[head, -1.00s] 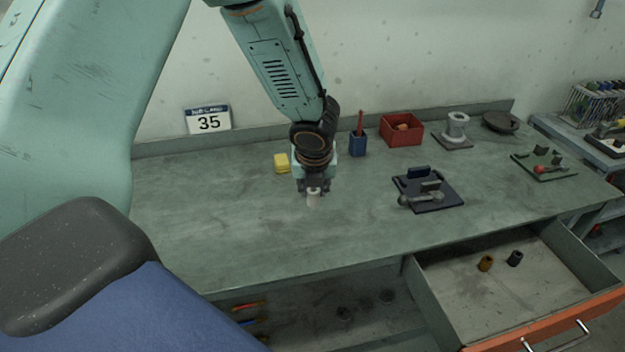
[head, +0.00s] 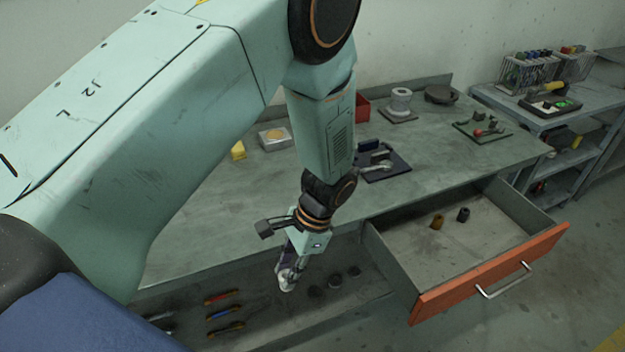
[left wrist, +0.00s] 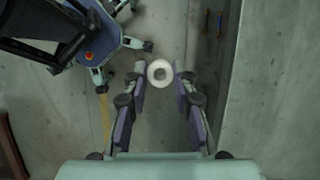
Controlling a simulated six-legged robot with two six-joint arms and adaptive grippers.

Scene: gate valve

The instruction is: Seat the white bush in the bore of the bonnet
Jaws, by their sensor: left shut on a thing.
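My left gripper (head: 287,272) points down in front of the bench's front edge, above the lower shelf area. It is shut on the white bush (head: 287,284), a small pale ring at its fingertips. In the left wrist view the white bush (left wrist: 160,67) shows end-on as a ring with a dark hole, between the two fingertips (left wrist: 160,76). A grey flanged piece with an upright neck (head: 400,101) stands on a plate at the back of the bench; I cannot tell for sure whether it is the bonnet. My right gripper is not in view.
The lower shelf holds screwdrivers (head: 222,313) and dark round parts (head: 334,281). A dark fixture (head: 385,165) sits on the bench. The left bench top is largely clear.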

